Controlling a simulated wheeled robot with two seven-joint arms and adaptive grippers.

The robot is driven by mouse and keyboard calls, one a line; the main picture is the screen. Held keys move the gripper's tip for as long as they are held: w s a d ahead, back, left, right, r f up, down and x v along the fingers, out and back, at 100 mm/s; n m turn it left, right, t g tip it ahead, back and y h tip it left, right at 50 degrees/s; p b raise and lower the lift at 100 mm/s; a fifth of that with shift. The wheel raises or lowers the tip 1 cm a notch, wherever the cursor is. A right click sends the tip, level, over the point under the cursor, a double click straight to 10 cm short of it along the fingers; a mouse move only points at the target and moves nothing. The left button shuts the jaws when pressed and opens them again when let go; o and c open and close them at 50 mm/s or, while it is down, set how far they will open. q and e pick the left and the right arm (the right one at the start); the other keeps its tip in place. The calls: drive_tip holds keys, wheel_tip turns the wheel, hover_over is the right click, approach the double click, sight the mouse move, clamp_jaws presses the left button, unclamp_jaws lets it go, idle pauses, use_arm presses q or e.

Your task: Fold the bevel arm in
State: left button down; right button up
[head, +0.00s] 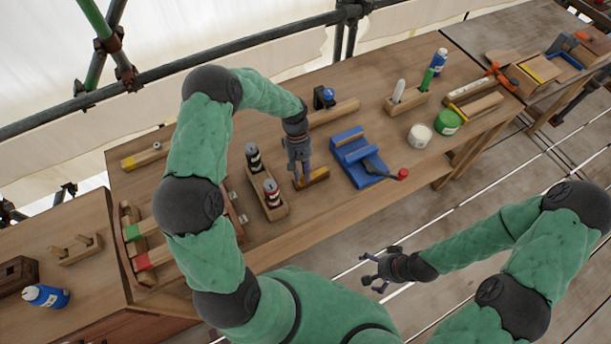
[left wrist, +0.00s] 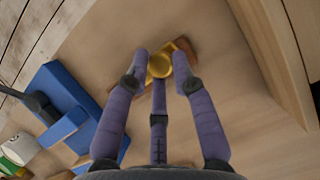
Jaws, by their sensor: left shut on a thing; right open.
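The bevel (head: 317,177) lies on the wooden bench near its front edge. It shows a brown wooden part and a yellow brass part. In the left wrist view its round brass piece (left wrist: 160,65) sits between my fingertips, with the wood behind it. My left gripper (head: 302,178) reaches down from above and is shut on the bevel; it also fills the left wrist view (left wrist: 161,68). The fingers hide part of the bevel, and I cannot tell the angle of its arm. My right gripper (head: 372,271) is open and empty, out beyond the bench's front edge.
A blue vise (head: 357,160) with a red-tipped handle stands right of the bevel. A wooden holder (head: 263,193) with two striped cans stands to its left. A white tub (head: 420,135) and green tin (head: 447,122) are farther right. Bare bench lies around the bevel.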

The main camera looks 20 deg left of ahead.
use_arm(q)
drive_tip(key=shift+w+a+m, duration=0.2)
drive_tip(key=shift+a+m, duration=0.05)
drive_tip(key=shift+m, duration=0.15)
idle(0.3)
drive_tip(key=c, duration=1.1)
unclamp_jaws()
drive_tip(key=shift+o, duration=0.2)
drive_tip(key=v, duration=1.2)
drive_tip(key=shift+w, duration=0.15)
drive_tip(key=shift+d, duration=0.2)
